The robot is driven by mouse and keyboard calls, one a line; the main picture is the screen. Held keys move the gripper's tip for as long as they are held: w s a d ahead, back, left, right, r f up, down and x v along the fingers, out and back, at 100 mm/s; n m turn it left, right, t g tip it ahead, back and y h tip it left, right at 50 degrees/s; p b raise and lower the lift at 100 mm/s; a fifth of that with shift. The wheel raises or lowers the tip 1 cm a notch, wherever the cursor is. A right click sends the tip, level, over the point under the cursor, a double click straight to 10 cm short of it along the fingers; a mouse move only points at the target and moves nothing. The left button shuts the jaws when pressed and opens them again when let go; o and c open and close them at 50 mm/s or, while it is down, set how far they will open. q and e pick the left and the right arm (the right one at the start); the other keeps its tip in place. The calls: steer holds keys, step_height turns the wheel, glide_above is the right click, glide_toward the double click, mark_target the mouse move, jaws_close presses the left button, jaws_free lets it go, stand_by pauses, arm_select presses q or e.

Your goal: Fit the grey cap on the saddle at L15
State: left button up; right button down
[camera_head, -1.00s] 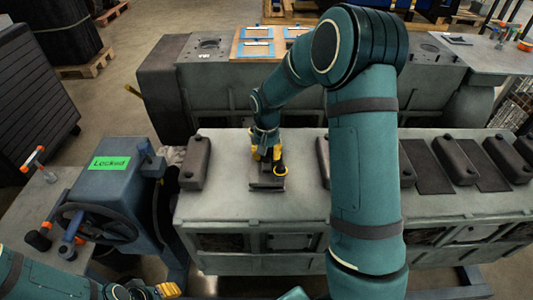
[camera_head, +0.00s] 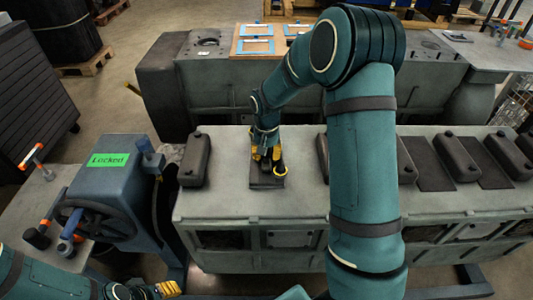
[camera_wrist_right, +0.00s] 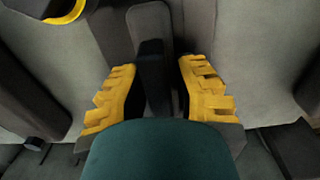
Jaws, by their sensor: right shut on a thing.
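My right gripper (camera_head: 264,158) is over the left part of the engine block's top, pointing down. In the right wrist view its yellow fingers (camera_wrist_right: 158,95) stand on either side of a dark grey narrow piece (camera_wrist_right: 153,75), apparently the grey cap, and are shut on it. The fingers largely hide this piece in the head view. A dark flat pad (camera_head: 266,182), apparently a saddle, lies directly below; whether the piece touches it I cannot tell. A black part with a yellow ring (camera_head: 280,171) is right beside the fingers. My left gripper (camera_head: 155,290) is at the bottom edge, its jaws unclear.
Dark rounded caps stand on the block (camera_head: 230,205): one to the left (camera_head: 195,160), one to the right (camera_head: 322,158), several beyond my right arm. Bare dark pads (camera_head: 432,172) lie between those. A blue stand with a wheel and green "Locked" sign (camera_head: 108,160) is at left.

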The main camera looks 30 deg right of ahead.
stand_by(0.4)
steer(key=c, duration=0.8)
jaws_free()
steer(key=shift+o, duration=0.2)
step_height(320, 180, up, 12)
steer(key=shift+r, duration=0.1)
